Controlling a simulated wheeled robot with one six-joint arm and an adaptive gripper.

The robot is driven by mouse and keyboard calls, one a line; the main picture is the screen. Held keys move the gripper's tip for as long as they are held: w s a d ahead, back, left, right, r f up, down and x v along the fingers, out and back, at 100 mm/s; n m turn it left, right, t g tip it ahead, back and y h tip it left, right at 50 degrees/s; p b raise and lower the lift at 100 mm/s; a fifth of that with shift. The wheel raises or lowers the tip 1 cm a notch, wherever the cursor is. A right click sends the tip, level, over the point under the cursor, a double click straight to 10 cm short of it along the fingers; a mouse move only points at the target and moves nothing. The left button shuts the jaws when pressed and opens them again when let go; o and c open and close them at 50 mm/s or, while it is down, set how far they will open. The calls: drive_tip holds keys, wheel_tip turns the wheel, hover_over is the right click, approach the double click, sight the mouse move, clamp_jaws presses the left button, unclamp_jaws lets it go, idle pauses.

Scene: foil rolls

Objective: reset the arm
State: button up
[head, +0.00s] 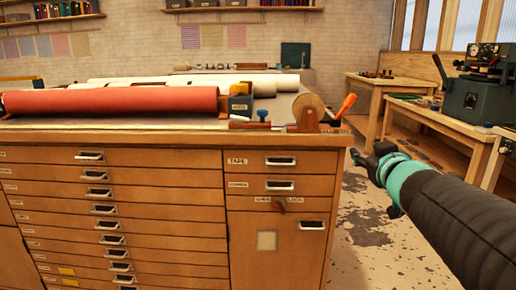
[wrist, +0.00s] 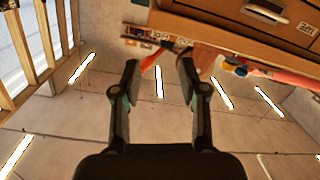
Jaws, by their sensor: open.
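My arm comes in from the lower right of the head view, with a black sleeve and a teal joint. My gripper (head: 364,158) is at its far end, small and dark, just right of the drawer cabinet's (head: 130,205) right corner. In the wrist view my gripper (wrist: 158,66) has its two dark fingers spread apart with nothing between them. An orange handle (wrist: 152,58) shows beyond the fingertips, apart from them as far as I can tell. The wrist view appears upside down, with the cabinet front at the top and ceiling lights below.
On the cabinet top lie a red roll (head: 110,101), pale rolls (head: 190,82) behind it, and a wooden roll holder (head: 308,112) beside the orange handle (head: 346,105). A green machine (head: 478,98) stands on a wooden bench at right. Floor (head: 355,240) shows between cabinet and arm.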

drive_tip(key=s+d+f+m+g+h, duration=0.2)
drive_tip(key=s+f+g, duration=0.2)
drive_tip(key=s+f, duration=0.25)
drive_tip(key=s+d+f+m+g+h, duration=0.25)
drive_tip(key=s+f+g, duration=0.2)
drive_tip(key=f, duration=0.25)
drive_tip(key=s+a+f+g+y, duration=0.1)
drive_tip(key=s+a+f+y, duration=0.1)
drive_tip(key=s+a+f, duration=0.2)
drive_tip(key=s+a+f+n+g+y, duration=0.1)
drive_tip(key=s+a+f, duration=0.3)
drive_tip(key=s+a, duration=0.5)
drive_tip(key=shift+s+a+g+y, duration=0.15)
drive_tip(key=shift+s+g+y, duration=0.4)
drive_tip(key=shift+y, duration=0.3)
